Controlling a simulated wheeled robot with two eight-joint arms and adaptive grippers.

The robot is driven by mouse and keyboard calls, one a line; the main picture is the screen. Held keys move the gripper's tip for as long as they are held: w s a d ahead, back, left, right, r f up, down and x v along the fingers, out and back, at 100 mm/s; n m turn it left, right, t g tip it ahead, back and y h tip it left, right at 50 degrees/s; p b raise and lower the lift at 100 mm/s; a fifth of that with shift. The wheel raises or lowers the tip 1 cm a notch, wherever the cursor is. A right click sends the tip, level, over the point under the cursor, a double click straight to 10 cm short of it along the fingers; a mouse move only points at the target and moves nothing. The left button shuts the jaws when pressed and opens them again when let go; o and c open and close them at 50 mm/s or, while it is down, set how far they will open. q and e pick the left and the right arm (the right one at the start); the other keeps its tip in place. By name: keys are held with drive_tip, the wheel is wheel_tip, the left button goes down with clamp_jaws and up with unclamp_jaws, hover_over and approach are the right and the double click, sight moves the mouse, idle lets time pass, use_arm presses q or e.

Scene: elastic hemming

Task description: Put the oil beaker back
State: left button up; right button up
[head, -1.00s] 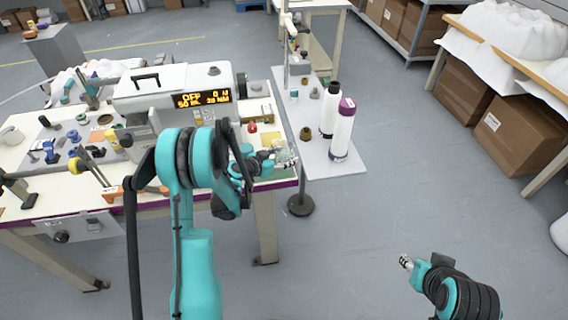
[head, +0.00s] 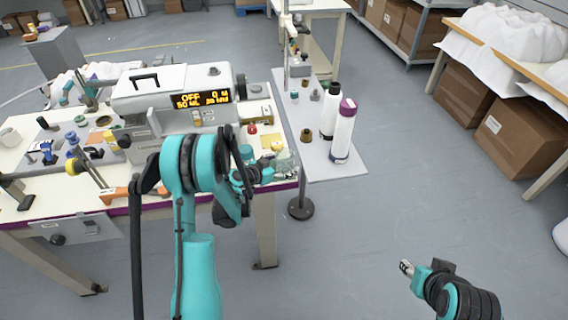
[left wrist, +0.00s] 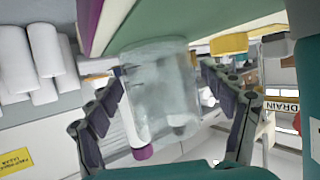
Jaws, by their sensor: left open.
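The clear glass oil beaker (head: 286,163) stands at the right front corner of the sewing table, by the green mat. In the left wrist view the beaker (left wrist: 160,98) is between the two spread fingers, its base at the green surface (left wrist: 190,18) at the top of that tilted picture. My left gripper (head: 268,172) is open around the beaker's near side; gaps show beside the fingers. My right gripper (head: 405,267) is low at the right, over bare floor, far from the beaker; its jaw opening is too small to judge.
The sewing machine (head: 170,95) stands behind the beaker, with a yellow pad (head: 271,141) and red knob close by.

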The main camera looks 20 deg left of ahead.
sight(276, 164)
use_arm(q)
drive_tip(key=shift+s+a+r, duration=0.15)
drive_tip(key=shift+s, duration=0.1)
drive_tip(key=p+v, duration=0.2)
drive_tip(key=v, duration=0.3)
drive_tip(key=shift+s+a+r, duration=0.1)
drive_tip(key=shift+a+r, duration=0.15)
drive_tip(key=shift+a, duration=0.05)
drive_tip(key=v, duration=0.4)
drive_tip(key=shift+s+f, duration=0.1)
drive_tip(key=shift+s, duration=0.15)
drive_tip(key=s+d+r+n+g+y, duration=0.15)
drive_tip(key=s+d+r+g, duration=0.25)
drive_tip(key=s+d+r, duration=0.5)
drive_tip(key=s+d+r+n+y, duration=0.1)
drive_tip(key=s+d, duration=0.1)
drive_tip(key=s, duration=0.5)
drive_tip(key=s+d+r+n+g+y, duration=0.1)
drive_tip(key=s+r+n+y, duration=0.1)
drive_tip(key=s, duration=0.5)
drive_tip(key=shift+s+d+r, duration=0.35)
drive_tip(key=shift+s+d, duration=0.05)
